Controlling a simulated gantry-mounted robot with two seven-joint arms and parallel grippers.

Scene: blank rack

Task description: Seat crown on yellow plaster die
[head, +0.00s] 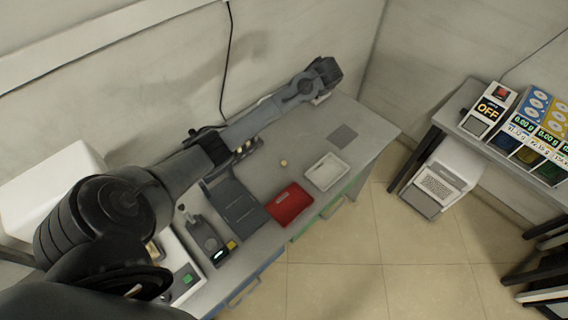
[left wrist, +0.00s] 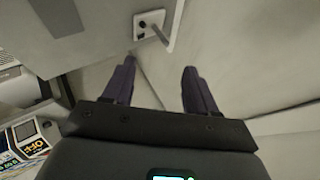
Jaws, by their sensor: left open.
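My left gripper (left wrist: 160,65) is open, with nothing between its two dark fingers in the left wrist view. In the head view my left arm reaches across the bench, and its wrist is over the far back corner. A small white block with a dark spot (left wrist: 150,26) lies beyond the fingertips, apart from them. A small cream-yellow round piece (head: 283,162) sits on the open bench top; I cannot tell whether it is the die or the crown. Small yellowish pieces (head: 240,150) show in a dark rack partly hidden behind my arm. My right gripper is not in view.
A red tray (head: 289,205) and a white tray (head: 340,163) stand along the bench's front edge. A grey square pad (head: 343,135) lies near the right end. Walls close off the back and right. A side table (head: 452,122) holds a display reading OFF.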

